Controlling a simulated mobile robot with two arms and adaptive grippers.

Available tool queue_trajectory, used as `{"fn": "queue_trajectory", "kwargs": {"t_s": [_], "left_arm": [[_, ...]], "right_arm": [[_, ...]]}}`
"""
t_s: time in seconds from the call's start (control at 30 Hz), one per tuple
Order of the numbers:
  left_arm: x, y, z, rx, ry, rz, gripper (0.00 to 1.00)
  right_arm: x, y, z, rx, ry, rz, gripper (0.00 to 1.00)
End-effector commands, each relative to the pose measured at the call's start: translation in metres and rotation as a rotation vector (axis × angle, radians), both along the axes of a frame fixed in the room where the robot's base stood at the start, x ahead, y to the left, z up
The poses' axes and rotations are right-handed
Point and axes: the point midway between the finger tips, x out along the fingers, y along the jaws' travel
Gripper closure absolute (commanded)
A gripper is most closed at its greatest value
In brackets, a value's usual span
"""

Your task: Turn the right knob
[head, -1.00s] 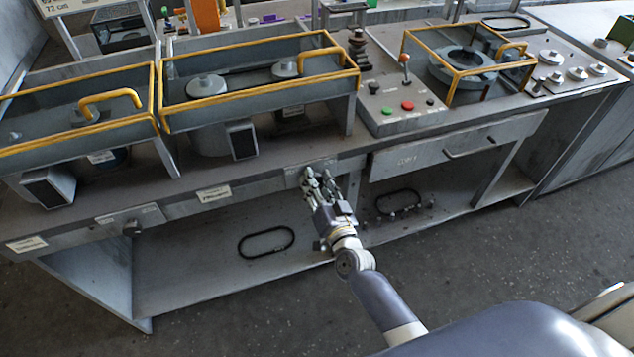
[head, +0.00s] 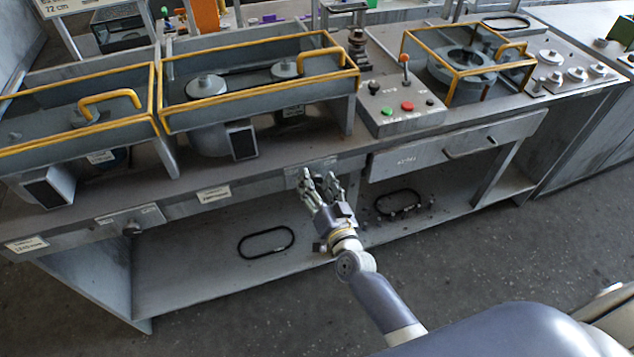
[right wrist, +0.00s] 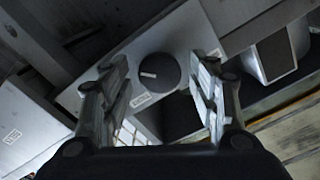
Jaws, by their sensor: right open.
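The right knob (right wrist: 158,74) is a round dark knob with a light pointer mark on a grey plate (right wrist: 190,35) in the right wrist view. My right gripper (right wrist: 160,88) is open, with one finger to each side of the knob in that view. I cannot tell whether the fingers reach around it; no contact shows. In the head view my right gripper (head: 322,182) is in front of the plate on the bench's front edge and hides the knob. Another dark knob (head: 131,228) sits on a plate farther left. My left gripper is not in view.
A drawer (head: 455,145) is right of the gripper. The lower shelf (head: 195,270) holds black belts (head: 266,243). Yellow-framed guards (head: 260,90) and a control panel with a red button (head: 407,106) stand on the bench top.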

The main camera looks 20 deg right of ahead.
Motion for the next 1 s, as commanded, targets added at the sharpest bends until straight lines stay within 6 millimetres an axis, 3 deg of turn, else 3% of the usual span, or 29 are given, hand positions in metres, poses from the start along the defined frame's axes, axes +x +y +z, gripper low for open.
{"fn": "queue_trajectory", "kwargs": {"t_s": [0.6,0.8,1.0], "left_arm": [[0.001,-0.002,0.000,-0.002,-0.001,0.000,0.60],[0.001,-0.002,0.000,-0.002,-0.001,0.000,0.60],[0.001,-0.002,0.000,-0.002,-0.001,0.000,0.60]], "right_arm": [[-0.102,-0.004,-0.001,0.000,0.002,0.000,0.45],[-0.116,-0.004,0.000,-0.001,0.001,0.001,0.45],[-0.117,-0.004,0.000,-0.001,0.000,0.000,0.45]]}}
